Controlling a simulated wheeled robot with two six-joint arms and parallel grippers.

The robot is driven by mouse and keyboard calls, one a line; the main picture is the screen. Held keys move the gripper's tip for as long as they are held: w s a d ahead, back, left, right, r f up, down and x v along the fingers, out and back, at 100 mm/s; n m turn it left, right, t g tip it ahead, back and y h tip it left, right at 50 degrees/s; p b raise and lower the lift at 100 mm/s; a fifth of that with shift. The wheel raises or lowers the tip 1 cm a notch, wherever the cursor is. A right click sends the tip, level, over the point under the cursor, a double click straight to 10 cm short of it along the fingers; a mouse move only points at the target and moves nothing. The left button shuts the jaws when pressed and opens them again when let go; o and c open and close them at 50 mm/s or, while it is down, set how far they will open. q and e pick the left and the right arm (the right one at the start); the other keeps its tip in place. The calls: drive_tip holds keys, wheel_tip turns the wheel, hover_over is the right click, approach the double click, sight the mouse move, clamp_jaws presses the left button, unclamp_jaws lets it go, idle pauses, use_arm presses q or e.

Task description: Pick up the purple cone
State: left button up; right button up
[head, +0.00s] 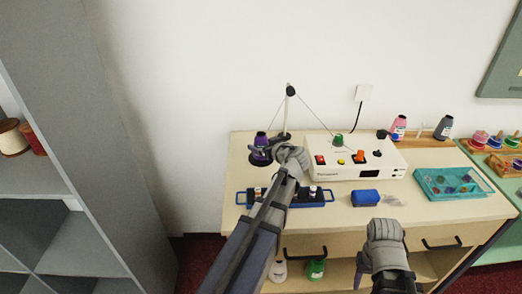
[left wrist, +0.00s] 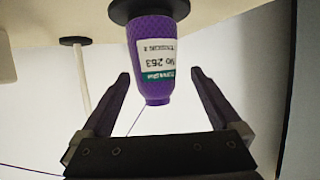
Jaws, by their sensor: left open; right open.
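The purple cone (head: 261,141) stands on a black disc at the left end of the counter. In the left wrist view the cone (left wrist: 158,45) appears inverted, with a white and green label, and its narrow end lies between the fingers. My left gripper (head: 266,148) is at the cone in the head view. Its fingers (left wrist: 160,76) are open, one on each side of the cone, with visible gaps. My right gripper (head: 359,272) is open and empty, low in front of the counter; its fingertips are small and hard to make out.
A thread stand (head: 289,105) rises beside the cone. A white control box (head: 345,170) stands to its right. A blue tray (head: 310,201) with small spools, a blue block (head: 365,197) and a teal tray (head: 418,182) lie on the counter (head: 240,215). A grey shelf (head: 75,240) stands left.

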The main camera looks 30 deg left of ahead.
sight(259, 143)
use_arm(q)
drive_tip(key=shift+w+a+f, duration=0.25)
drive_tip(key=shift+w+a, duration=0.05)
drive_tip(key=shift+a, duration=0.1)
drive_tip(key=x, duration=0.1)
drive_tip(key=b+x, duration=0.1)
drive_tip(key=x, duration=0.1)
drive_tip(key=b+x, duration=0.1)
drive_tip(key=shift+w+d+f, duration=0.15)
drive_tip(key=shift+w+f, duration=0.15)
drive_tip(key=shift+f, duration=0.05)
drive_tip(key=shift+w+a+f, duration=0.1)
drive_tip(key=shift+w+a, duration=0.1)
drive_tip(key=shift+a, duration=0.15)
drive_tip(key=shift+c, duration=0.2)
drive_tip(key=c, duration=1.5)
